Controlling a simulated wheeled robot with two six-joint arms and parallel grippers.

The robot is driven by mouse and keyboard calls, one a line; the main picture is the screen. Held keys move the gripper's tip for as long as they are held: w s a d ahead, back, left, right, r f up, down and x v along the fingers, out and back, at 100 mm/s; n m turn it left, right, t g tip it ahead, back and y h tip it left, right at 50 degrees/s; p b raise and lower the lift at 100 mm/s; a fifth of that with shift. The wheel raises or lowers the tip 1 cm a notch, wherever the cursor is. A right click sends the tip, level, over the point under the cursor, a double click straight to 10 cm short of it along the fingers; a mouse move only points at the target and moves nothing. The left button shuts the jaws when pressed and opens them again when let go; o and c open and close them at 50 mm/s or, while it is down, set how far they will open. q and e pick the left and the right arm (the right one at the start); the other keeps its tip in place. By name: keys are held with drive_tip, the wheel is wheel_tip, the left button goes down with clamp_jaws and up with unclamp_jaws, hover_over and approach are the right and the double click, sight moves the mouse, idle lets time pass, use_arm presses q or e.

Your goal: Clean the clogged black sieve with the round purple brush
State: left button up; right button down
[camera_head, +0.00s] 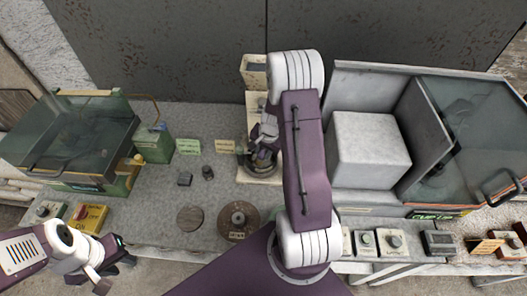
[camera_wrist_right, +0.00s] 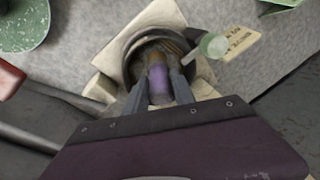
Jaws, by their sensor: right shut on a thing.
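The black sieve (camera_wrist_right: 128,62) is a dark round ring in a pale stand in the right wrist view. In the head view the sieve (camera_head: 262,168) shows partly behind my right arm. My right gripper (camera_wrist_right: 160,92) is shut on the purple brush (camera_wrist_right: 158,80), whose far end is down inside the ring. The brush's bristles and the mesh are hard to make out. In the head view my right gripper (camera_head: 264,140) is over the sieve. My left gripper (camera_head: 110,270) is at the lower left, off the bench front, with its fingers apart and nothing between them.
A pale rod with a greenish end (camera_wrist_right: 213,45) sticks out beside the sieve. Two round discs (camera_head: 190,219) (camera_head: 238,221) lie at the bench front. A green glass-topped case (camera_head: 72,140) stands left. A grey cabinet with a white block (camera_head: 368,150) stands right.

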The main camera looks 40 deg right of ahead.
drive_tip(key=shift+f, duration=0.3)
drive_tip(key=shift+w+d+r, duration=0.1)
drive_tip(key=shift+w+r, duration=0.1)
drive_tip(key=shift+r, duration=0.05)
drive_tip(key=shift+w+p, duration=0.2)
drive_tip(key=shift+p, duration=0.15)
drive_tip(key=shift+d+f, duration=0.1)
drive_tip(key=shift+w+d+p, duration=0.15)
drive_tip(key=shift+w+p, duration=0.15)
drive_tip(key=shift+w, duration=0.1)
drive_tip(key=shift+f, duration=0.1)
